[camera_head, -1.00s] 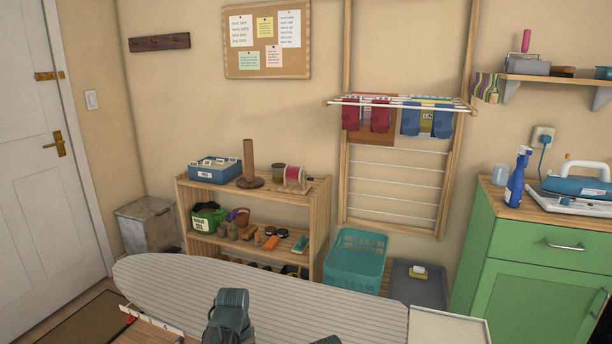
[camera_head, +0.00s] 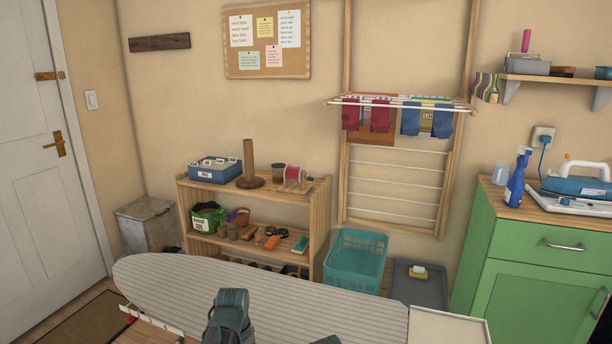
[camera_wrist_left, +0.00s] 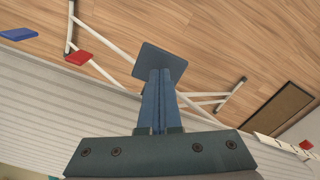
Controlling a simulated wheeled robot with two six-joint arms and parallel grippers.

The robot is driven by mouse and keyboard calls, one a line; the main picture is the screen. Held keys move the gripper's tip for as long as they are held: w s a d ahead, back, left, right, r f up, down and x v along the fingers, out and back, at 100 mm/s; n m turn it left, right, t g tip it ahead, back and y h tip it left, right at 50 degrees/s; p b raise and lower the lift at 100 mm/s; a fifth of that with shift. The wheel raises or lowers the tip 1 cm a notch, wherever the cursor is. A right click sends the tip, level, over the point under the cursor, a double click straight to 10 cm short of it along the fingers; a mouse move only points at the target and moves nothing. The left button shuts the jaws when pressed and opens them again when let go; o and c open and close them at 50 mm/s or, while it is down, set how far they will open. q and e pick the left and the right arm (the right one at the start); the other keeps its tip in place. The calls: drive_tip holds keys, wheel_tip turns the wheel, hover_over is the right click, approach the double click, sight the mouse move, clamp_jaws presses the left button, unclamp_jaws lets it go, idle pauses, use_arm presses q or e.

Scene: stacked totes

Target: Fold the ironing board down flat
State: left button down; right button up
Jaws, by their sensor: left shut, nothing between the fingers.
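The ironing board (camera_head: 270,290) stands open with its pale striped top level across the bottom of the head view, narrow end at left. In the left wrist view the board's top (camera_wrist_left: 60,115) fills the lower left, and its white legs (camera_wrist_left: 110,32) spread over the floor. A red piece (camera_wrist_left: 79,58) sits on one leg. My left gripper (camera_wrist_left: 160,74) is shut and empty; a dark plate (camera_wrist_left: 160,60) shows at its fingertips, and I cannot tell whether they touch. My left arm (camera_head: 228,318) overlaps the board's near side in the head view. My right gripper is not seen.
A wooden shelf (camera_head: 255,191), teal basket (camera_head: 355,262) and grey bin (camera_head: 418,285) stand behind the board. A green cabinet (camera_head: 530,275) is at right. A blue piece (camera_wrist_left: 18,34) shows over wooden floor (camera_wrist_left: 225,40). A mat (camera_head: 85,322) lies at left.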

use_arm(q)
drive_tip(key=shift+f+b, duration=0.4)
drive_tip(key=shift+f, duration=0.05)
idle(0.5)
drive_tip(key=shift+f+b, duration=2)
drive_tip(key=shift+b, duration=0.05)
wheel_tip(320, 180, up, 7)
drive_tip(key=p, duration=0.7)
drive_tip(key=shift+r, duration=0.2)
drive_tip(key=shift+f, duration=0.1)
drive_tip(key=s+d+r+m+p, duration=0.2)
drive_tip(key=s+d+r+p, duration=0.1)
drive_tip(key=r+p, duration=0.3)
drive_tip(key=s+d+r+m+p, duration=0.2)
drive_tip(key=s+d+r+p, duration=0.2)
drive_tip(key=s+r+p, duration=0.2)
drive_tip(key=s+d+r+m+y+p, duration=0.1)
drive_tip(key=s+d+r+p, duration=0.2)
drive_tip(key=s+r+p, duration=0.2)
wheel_tip(320, 180, up, 3)
drive_tip(key=p, duration=0.3)
drive_tip(key=shift+s+d+r+m, duration=0.15)
drive_tip(key=shift+d+m, duration=0.1)
drive_tip(key=shift+m, duration=0.15)
